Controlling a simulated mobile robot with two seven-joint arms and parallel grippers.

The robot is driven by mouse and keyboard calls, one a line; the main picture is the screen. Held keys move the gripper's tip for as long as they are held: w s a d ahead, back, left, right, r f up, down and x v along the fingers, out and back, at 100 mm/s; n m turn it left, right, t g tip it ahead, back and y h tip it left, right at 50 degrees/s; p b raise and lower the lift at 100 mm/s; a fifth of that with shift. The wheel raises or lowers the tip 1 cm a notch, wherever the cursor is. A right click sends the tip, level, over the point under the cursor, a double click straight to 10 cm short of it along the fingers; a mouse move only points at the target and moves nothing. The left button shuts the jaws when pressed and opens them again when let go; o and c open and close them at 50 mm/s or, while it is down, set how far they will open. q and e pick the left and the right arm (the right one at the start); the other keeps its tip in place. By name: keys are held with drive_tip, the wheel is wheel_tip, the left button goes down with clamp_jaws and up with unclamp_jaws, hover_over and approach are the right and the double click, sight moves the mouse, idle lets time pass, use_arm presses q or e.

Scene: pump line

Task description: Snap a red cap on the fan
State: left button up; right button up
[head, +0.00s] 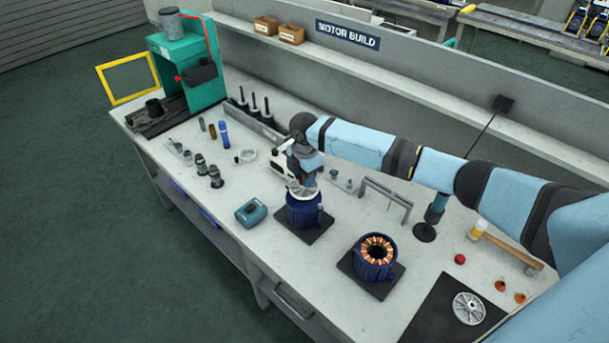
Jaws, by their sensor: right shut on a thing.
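A grey fan (299,191) lies on top of a blue motor (303,212) at the middle of the bench. My right gripper (303,177) points down close over the fan's middle. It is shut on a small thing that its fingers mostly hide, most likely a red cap. I cannot tell whether that thing touches the fan. Two orange-red caps (500,285) (520,297) lie loose at the right of the bench. A round red piece (460,259) lies left of them. My left gripper is not in view.
An open motor with copper windings (374,262) stands right of the blue motor. A second fan (468,308) lies on a dark mat (430,318). A teal tool (251,212) lies to the left. A grey handle frame (386,196) and a mallet (510,247) are behind.

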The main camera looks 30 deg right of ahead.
drive_tip(key=shift+f, duration=0.3)
idle(0.6)
drive_tip(key=o, duration=1.1)
drive_tip(key=shift+c, duration=0.2)
wheel_tip(320, 180, up, 3)
drive_tip(key=p, duration=0.3)
drive_tip(key=shift+r, duration=0.1)
drive_tip(key=shift+r+p, duration=0.55)
drive_tip(key=shift+r, duration=0.4)
